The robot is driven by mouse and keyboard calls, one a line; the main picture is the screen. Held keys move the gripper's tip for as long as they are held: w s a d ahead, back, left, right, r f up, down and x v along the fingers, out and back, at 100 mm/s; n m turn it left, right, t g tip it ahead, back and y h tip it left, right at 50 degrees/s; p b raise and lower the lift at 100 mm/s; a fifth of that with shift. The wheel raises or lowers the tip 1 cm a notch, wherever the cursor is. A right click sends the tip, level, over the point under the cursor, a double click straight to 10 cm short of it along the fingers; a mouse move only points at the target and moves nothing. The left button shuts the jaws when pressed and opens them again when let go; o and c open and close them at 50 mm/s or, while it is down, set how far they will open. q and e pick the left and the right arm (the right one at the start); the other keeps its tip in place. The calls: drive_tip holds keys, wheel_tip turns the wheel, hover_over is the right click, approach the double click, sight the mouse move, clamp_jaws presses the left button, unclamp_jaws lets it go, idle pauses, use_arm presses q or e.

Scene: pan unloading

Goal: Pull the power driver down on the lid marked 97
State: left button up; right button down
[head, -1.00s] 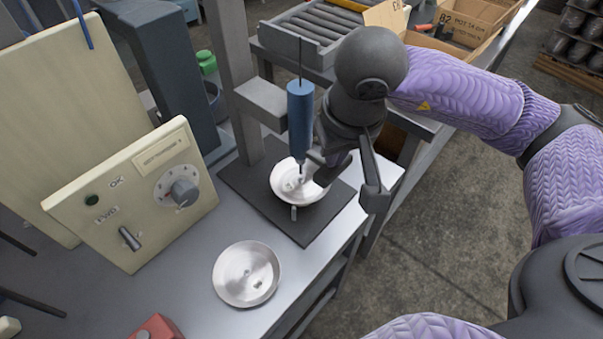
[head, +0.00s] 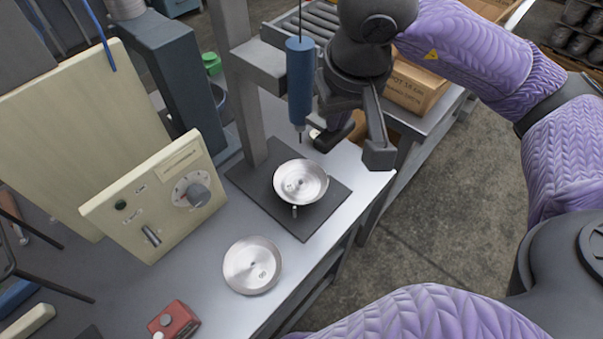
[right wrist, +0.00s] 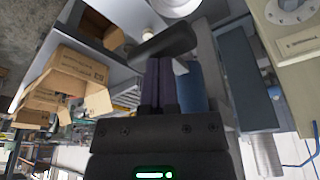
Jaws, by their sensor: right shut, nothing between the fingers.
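The power driver (head: 300,80) is a blue cylinder hanging upright on a cord, with a thin bit pointing down. In the head view its bit shows above a round silver lid (head: 301,182) on the dark mat, apart from it. The lid carries a small mark that I cannot read. A second silver lid (head: 252,262) lies nearer on the bench, its number unclear. My right gripper (head: 332,138) is shut and empty just right of the driver; its shut fingers also show in the right wrist view (right wrist: 160,60). My left gripper is not in view.
A grey post (head: 240,90) stands behind the mat (head: 318,215). A cream control panel (head: 160,195) with a dial is at left. A red box (head: 174,320) sits on the near bench. Cardboard boxes (head: 415,88) stand at back right. Bare bench surrounds the second lid.

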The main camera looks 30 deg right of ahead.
wheel_tip(320, 180, up, 6)
drive_tip(key=p, duration=0.4)
drive_tip(key=shift+r, duration=0.1)
wheel_tip(320, 180, up, 8)
drive_tip(key=p, duration=0.5)
drive_tip(key=shift+f, duration=0.25)
